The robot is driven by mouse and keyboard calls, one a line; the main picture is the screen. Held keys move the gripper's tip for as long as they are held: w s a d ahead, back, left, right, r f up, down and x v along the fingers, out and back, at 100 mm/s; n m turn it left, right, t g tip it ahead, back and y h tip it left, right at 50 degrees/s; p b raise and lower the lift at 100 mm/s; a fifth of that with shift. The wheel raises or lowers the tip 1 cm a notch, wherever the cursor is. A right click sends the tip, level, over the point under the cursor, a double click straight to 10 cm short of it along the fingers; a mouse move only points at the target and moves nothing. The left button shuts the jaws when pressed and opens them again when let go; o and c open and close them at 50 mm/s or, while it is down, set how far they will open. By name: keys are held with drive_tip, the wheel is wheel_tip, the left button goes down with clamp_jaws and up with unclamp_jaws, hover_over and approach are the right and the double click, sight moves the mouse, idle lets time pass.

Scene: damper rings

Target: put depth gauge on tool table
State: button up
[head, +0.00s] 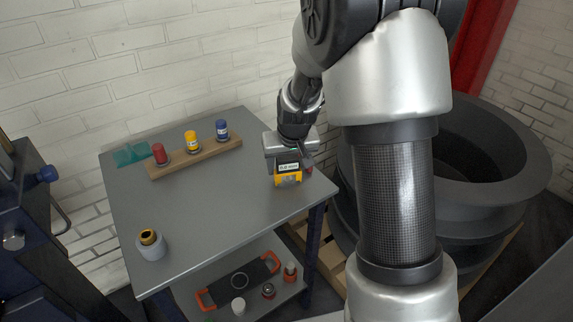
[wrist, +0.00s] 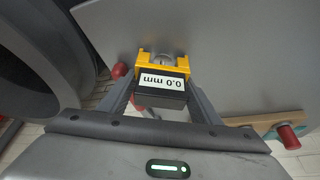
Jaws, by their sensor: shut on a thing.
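My gripper (head: 287,172) is shut on the depth gauge (head: 289,180), a yellow block with a dark body and a white display. In the wrist view the gauge (wrist: 163,84) sits between the two fingers, and its display reads 0.0 mm upside down. In the head view the gauge appears at the right end of the grey tool table (head: 215,215), near its edge. I cannot tell whether it touches the top. The table also fills the upper right of the wrist view (wrist: 240,60).
A wooden rack (head: 200,156) with red, yellow and blue handled pieces stands at the table's back, beside a teal holder (head: 131,154). A grey cup with a yellow ring (head: 150,245) stands front left. Large dark rings (head: 480,150) stand at right. The table's middle is clear.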

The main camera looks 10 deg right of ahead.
drive_tip(key=shift+f, duration=0.2)
drive_tip(key=o, duration=1.4)
drive_tip(key=shift+c, duration=0.2)
drive_tip(key=shift+r, duration=0.1)
drive_tip(key=p+v, duration=0.2)
drive_tip(key=v, duration=1.5)
drive_tip(key=shift+s, duration=0.15)
clamp_jaws()
drive_tip(key=shift+s+r, duration=0.1)
drive_tip(key=shift+r, duration=0.05)
